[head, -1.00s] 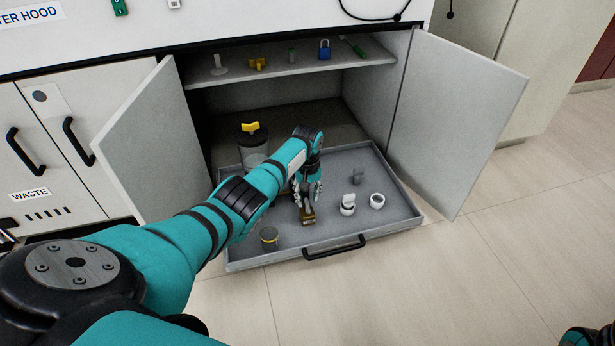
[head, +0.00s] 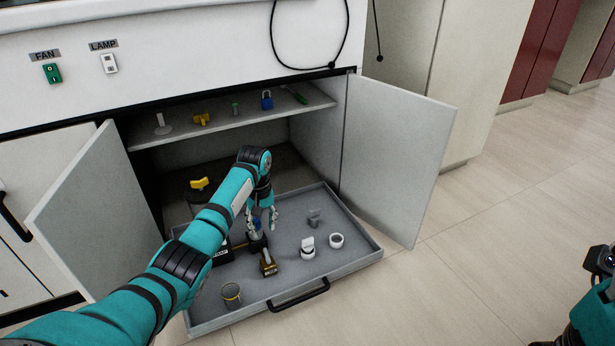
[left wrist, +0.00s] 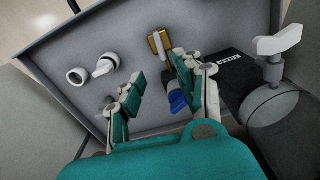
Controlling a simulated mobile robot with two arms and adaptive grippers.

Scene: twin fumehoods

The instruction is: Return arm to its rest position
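My left gripper (head: 263,222) hangs fingers down above the grey pull-out tray (head: 350,262). In the left wrist view its two fingers (left wrist: 150,85) are spread apart, with nothing clamped between them. A brass-coloured block with a dark part (head: 268,263) lies on the tray just in front of the fingers; it also shows in the wrist view (left wrist: 157,42). A blue object (left wrist: 176,98) lies beyond the fingers, partly hidden by one of them. My right arm (head: 597,305) shows only at the right edge, and its fingers are not visible.
White fittings (head: 308,250) (head: 336,240), a small grey piece (head: 314,217) and a cup (head: 231,294) stand on the tray. Open cabinet doors (head: 395,150) (head: 90,210) flank it. A shelf (head: 235,122) with small items sits above. Open floor lies to the right.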

